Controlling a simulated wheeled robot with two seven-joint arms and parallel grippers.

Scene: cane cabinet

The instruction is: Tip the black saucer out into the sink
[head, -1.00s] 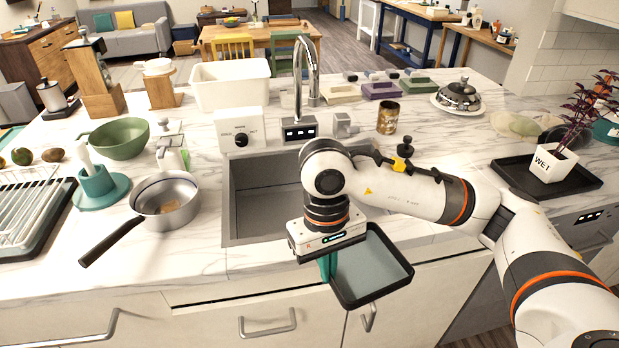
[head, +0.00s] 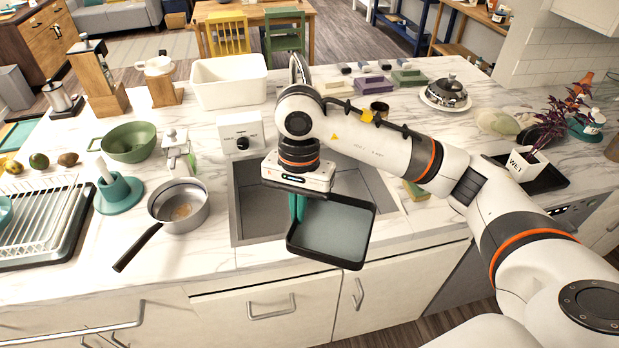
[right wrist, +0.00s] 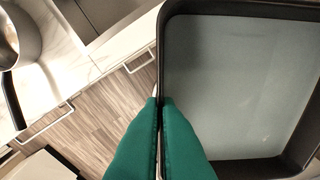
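The black saucer (head: 367,234) is a square tray with a raised black rim and a pale grey-blue sheet, apparently water, inside. My right gripper (head: 297,208) is shut on its left wall. In the right wrist view the teal fingertips (right wrist: 160,103) pinch the rim, and the saucer (right wrist: 240,75) fills the right side. In the head view the saucer overlaps the front edge of the grey sink (head: 248,205), looking near level. My right arm hides part of the sink and the tap. My left gripper is not in view.
A saucepan (head: 180,206) and a teal holder (head: 118,193) stand left of the sink. A white control box (head: 240,130) is behind it. A plant pot marked WET (head: 524,165) sits on a black tray at right. A yellow-green sponge (head: 416,191) lies right of the sink.

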